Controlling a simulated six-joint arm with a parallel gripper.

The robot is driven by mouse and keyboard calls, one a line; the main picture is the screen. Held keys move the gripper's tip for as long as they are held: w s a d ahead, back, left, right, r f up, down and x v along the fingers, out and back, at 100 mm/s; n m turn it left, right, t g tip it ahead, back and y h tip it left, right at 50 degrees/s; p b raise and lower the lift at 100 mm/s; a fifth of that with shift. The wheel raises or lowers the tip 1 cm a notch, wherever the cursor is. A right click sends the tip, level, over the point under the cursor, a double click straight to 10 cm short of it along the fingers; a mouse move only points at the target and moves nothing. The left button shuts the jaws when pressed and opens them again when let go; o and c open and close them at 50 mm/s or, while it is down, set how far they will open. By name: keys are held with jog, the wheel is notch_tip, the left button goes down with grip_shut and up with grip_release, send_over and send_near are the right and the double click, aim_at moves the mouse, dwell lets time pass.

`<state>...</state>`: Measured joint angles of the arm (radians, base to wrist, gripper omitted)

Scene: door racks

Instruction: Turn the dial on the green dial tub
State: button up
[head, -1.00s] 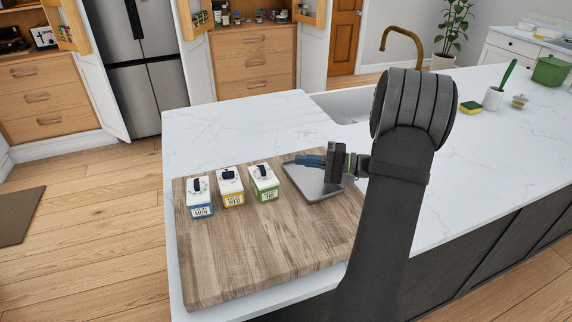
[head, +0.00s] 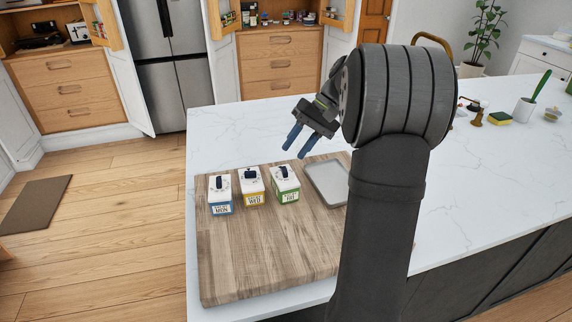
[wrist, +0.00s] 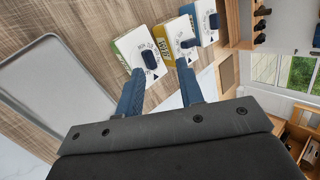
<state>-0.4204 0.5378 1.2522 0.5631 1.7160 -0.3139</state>
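The green dial tub (head: 285,184) stands upright on the wooden board, the rightmost of three tubs in a row, with a dark blue dial (head: 284,172) on its white top. In the wrist view the green tub (wrist: 133,50) is just beyond my fingertips, its dial (wrist: 144,57) near the left finger. The yellow tub (head: 252,187) is in the middle and the blue tub (head: 221,194) on the left. My gripper (head: 295,147) is open and empty, its blue fingers pointing down, above and behind the green tub. It also shows in the wrist view (wrist: 160,85).
A grey tray (head: 326,184) lies on the board right of the green tub, partly hidden by my arm. The front of the wooden board (head: 262,262) is bare. A sponge (head: 498,118) and a white utensil pot (head: 523,111) stand far right on the counter.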

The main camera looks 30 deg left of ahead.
aim_at(284, 169)
notch_tip(284, 169, up, 12)
jog(key=s+a+f+t+h, duration=0.1)
jog(key=s+a+t+h, duration=0.1)
jog(key=a+t+h, duration=0.3)
jog(key=shift+t+y, duration=0.4)
jog(key=shift+t, duration=0.3)
jog(key=f, duration=0.5)
jog(key=d+f, duration=0.1)
jog(key=f, duration=0.5)
jog(key=d+f, duration=0.1)
jog(key=f, duration=0.4)
jog(key=shift+s+d+f, duration=0.2)
jog(key=shift+d+f, duration=0.05)
jog(key=shift+f, duration=0.15)
grip_shut()
